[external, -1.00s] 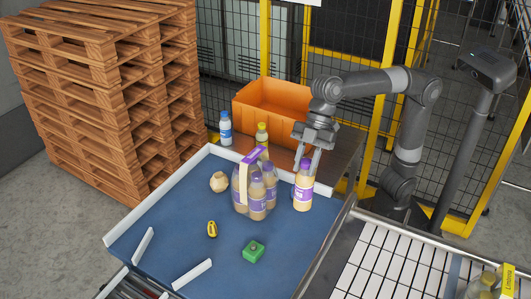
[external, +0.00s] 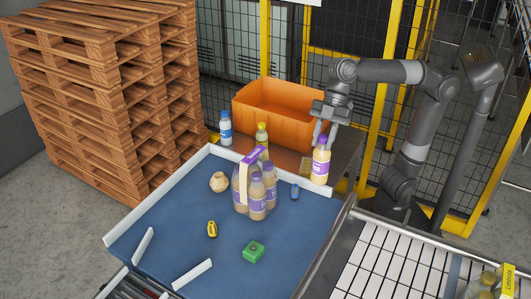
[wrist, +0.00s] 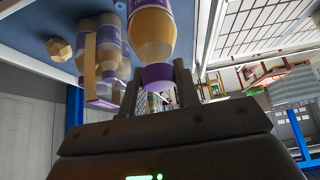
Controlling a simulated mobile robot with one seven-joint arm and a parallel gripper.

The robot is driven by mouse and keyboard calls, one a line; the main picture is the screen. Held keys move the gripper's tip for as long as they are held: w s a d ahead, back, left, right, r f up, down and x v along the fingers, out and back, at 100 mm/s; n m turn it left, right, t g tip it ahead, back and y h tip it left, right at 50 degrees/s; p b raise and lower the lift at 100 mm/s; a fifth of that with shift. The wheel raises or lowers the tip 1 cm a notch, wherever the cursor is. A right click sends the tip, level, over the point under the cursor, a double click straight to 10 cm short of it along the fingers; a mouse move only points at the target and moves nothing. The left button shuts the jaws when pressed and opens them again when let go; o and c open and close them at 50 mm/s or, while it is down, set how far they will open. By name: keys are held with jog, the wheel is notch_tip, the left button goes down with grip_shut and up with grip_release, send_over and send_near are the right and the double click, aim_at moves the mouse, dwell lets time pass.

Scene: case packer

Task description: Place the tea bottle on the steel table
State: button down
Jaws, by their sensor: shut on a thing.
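The tea bottle (external: 320,167) has a purple cap, a purple label and pale beige contents. My gripper (external: 325,140) is shut on it near the cap and holds it upright, in front of the far white rim of the blue surface in the external view. In the wrist view the bottle (wrist: 152,32) hangs with its cap between my fingers (wrist: 160,88). The steel table (external: 346,150) lies behind the blue surface, partly hidden by my arm and an orange crate. The bottle's height over the rim is hard to tell.
An orange crate (external: 270,118), a blue-capped bottle (external: 225,128) and a yellow-capped bottle (external: 261,134) stand at the back. A pack of purple-capped bottles (external: 256,192) stands on the blue surface (external: 180,215), with a small blue item (external: 295,191) and other small items around it.

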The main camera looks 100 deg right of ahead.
notch_tip(320, 180, up, 5)
jog(key=shift+f, duration=0.1)
jog(key=d+m+h, duration=0.8)
jog(key=d+m, duration=0.7)
jog(key=d, duration=2.6)
notch_tip(320, 180, down, 29)
jog(key=shift+a+f+t, duration=0.2)
jog(key=shift+a+t, duration=0.15)
jog(key=shift+t, duration=0.05)
jog(key=shift+s, duration=0.1)
jog(key=c, duration=1.1)
grip_release()
jog(key=shift+f, duration=0.15)
